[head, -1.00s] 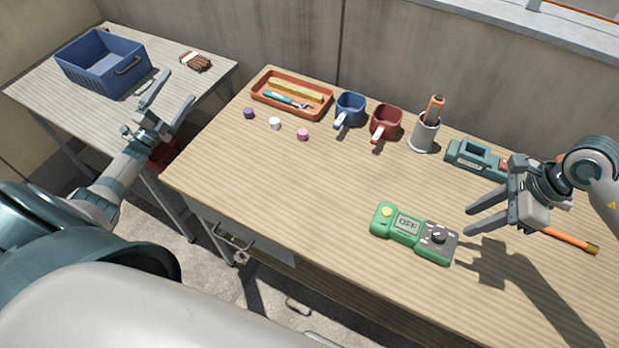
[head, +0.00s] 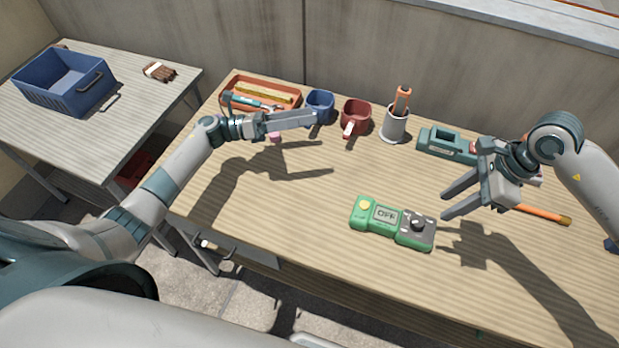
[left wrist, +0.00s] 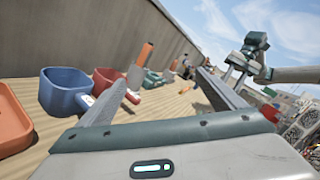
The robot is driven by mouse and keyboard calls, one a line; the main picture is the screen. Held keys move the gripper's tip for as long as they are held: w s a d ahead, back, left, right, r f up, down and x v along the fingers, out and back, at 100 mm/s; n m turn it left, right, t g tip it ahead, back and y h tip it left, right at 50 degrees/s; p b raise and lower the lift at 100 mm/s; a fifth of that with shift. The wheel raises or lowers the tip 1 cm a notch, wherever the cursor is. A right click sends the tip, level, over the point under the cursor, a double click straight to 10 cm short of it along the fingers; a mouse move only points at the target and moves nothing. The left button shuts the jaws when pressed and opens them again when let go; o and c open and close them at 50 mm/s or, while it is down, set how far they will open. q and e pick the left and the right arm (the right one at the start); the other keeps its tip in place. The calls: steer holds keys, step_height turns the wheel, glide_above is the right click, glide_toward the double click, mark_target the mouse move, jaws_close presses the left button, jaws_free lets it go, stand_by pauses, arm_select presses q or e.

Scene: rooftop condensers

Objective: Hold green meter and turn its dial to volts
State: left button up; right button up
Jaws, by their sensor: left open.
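The green meter (head: 392,224) lies flat on the wooden workbench. Its screen reads OFF, a yellow button sits at its left end, and its dark dial (head: 417,223) is on the grey right end. My left gripper (head: 316,118) is over the bench's back left, in front of the blue mug, empty and well apart from the meter. In the left wrist view its two fingers (left wrist: 165,105) are spread. My right gripper (head: 446,202) is open and empty above the bench, just right of the meter and not touching it.
An orange tray (head: 226,93) with tools, a blue mug (head: 320,101), a red mug (head: 356,114) and a grey cup (head: 394,127) line the back. A teal tool (head: 440,145) and an orange-handled item (head: 545,214) lie right. A blue crate (head: 50,92) stands on the side table.

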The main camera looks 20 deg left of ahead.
mark_target(369, 214)
arm_select(q)
steer(key=s+d+f+m+g+y, duration=0.1)
steer(key=s+d+f+m+g, duration=0.1)
steer(key=s+m+g, duration=0.1)
steer(key=s+d+f+m+g+y, duration=0.1)
steer(key=s+d+f+m+g, duration=0.1)
steer(key=s+m, duration=0.3)
steer(key=s+d+f+m+g+y, duration=0.1)
steer(key=s+d+f+m+g, duration=0.1)
steer(key=s+d+m+g, duration=0.1)
steer(key=shift+s+f+m+g, duration=0.2)
steer(key=shift+s+m+g, duration=0.5)
steer(key=shift+s+m, duration=0.5)
steer(key=shift+d, duration=0.2)
steer(key=x, duration=1.7)
steer(key=shift+s+d, duration=0.1)
steer(key=c, duration=1.4)
steer(key=shift+c, duration=0.6)
arm_select(e)
steer(key=o, duration=0.4)
steer(key=shift+c, duration=0.2)
steer(key=shift+w+r+n+g+h, duration=0.1)
steer(key=shift+w+r+n+g, duration=0.4)
steer(key=shift+n, duration=0.75)
steer(key=shift+w+r+n+g+h, duration=0.1)
steer(key=shift+w+r+n+g, duration=0.15)
steer(key=shift+w+n+g, duration=0.65)
steer(key=shift+w+r+n+h, duration=0.1)
steer(key=shift+w+r+n, duration=0.25)
steer(key=shift+n, duration=1.2)
